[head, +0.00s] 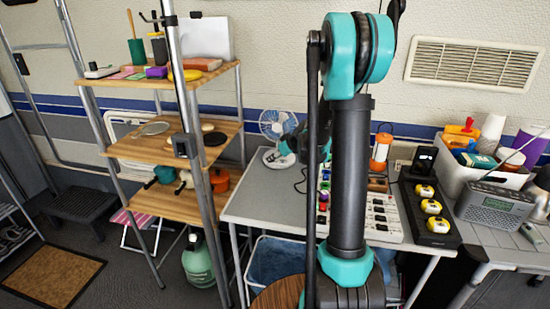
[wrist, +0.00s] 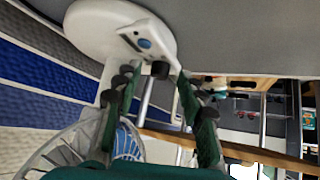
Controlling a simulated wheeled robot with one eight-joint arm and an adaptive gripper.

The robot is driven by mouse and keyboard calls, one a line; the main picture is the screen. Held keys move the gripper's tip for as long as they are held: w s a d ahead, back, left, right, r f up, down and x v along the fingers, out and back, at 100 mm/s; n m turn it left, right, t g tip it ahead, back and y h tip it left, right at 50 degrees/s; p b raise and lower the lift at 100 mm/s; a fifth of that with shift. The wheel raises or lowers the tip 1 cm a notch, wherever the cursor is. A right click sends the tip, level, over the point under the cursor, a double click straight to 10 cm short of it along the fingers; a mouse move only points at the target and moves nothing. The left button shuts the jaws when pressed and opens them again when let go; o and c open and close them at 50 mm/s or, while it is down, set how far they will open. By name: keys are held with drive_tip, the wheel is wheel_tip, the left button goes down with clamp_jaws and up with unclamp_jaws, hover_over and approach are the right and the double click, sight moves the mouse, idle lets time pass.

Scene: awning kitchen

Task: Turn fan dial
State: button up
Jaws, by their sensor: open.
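The small fan (head: 275,124) stands at the back left of the grey table, with a blue-tinted rotor on a white round base. In the wrist view the fan base (wrist: 113,24) appears at the top. Its sloped panel carries a blue spot and a black dial (wrist: 160,70). The fan's cage (wrist: 62,150) shows at the lower left. My gripper (wrist: 155,79) is open, with one green finger on each side of the dial. The dial shows between the fingertips; I cannot tell whether they touch it. In the head view my arm hides most of the gripper.
A wooden shelf rack (head: 170,150) stands left of the table (head: 255,200). A panel of coloured switches (head: 385,218), an orange lantern (head: 381,148), a black strip with yellow round items (head: 428,215) and a grey radio (head: 493,207) lie to the right.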

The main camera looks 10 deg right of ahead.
drive_tip(key=shift+w+f, duration=0.1)
clamp_jaws()
idle(0.3)
